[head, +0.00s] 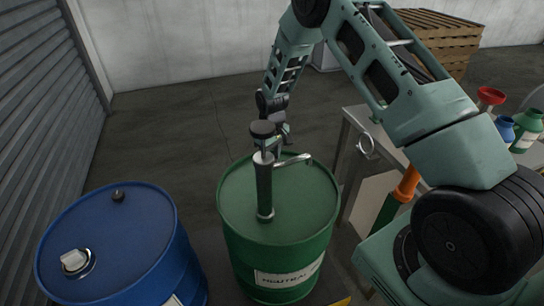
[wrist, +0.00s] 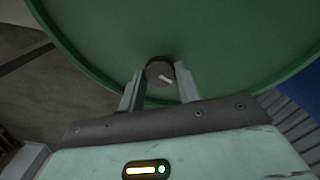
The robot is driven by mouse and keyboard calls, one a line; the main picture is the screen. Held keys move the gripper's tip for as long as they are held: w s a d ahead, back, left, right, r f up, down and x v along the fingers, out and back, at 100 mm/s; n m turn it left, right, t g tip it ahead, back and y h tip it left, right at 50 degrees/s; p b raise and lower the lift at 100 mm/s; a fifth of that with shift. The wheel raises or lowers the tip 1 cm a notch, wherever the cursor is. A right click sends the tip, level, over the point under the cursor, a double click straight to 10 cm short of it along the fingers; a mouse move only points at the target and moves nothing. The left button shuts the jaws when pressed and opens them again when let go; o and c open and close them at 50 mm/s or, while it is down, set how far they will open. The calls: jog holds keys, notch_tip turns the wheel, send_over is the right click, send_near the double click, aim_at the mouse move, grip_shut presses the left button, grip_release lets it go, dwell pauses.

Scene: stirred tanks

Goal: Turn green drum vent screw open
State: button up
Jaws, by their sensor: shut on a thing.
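The green drum (head: 236,205) stands upright in the middle of the head view, with a hand pump (head: 264,187) rising from its lid. In the wrist view the green lid (wrist: 240,45) fills the top. The vent screw (wrist: 159,72), a dark round knob with a pale mark, sits near the drum's rim. My gripper (wrist: 160,78) is shut on the vent screw, one finger on each side. The pale mark points to the lower right. In the head view the pump and my wrist hide the screw and the fingertips.
A blue drum (head: 140,228) with a white cap (head: 74,261) and a dark screw (head: 118,196) stands to the left. A metal table (head: 352,117) on the right holds a red funnel (head: 490,97) and bottles. Wooden pallets (head: 440,38) stand behind. Floor is clear behind the drums.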

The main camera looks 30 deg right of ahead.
jog(key=shift+n, duration=1.9)
jog(key=o, duration=1)
jog(key=shift+c, duration=0.2)
notch_tip(320, 180, up, 17)
jog(key=shift+r+b, duration=0.2)
jog(key=shift+b, duration=0.25)
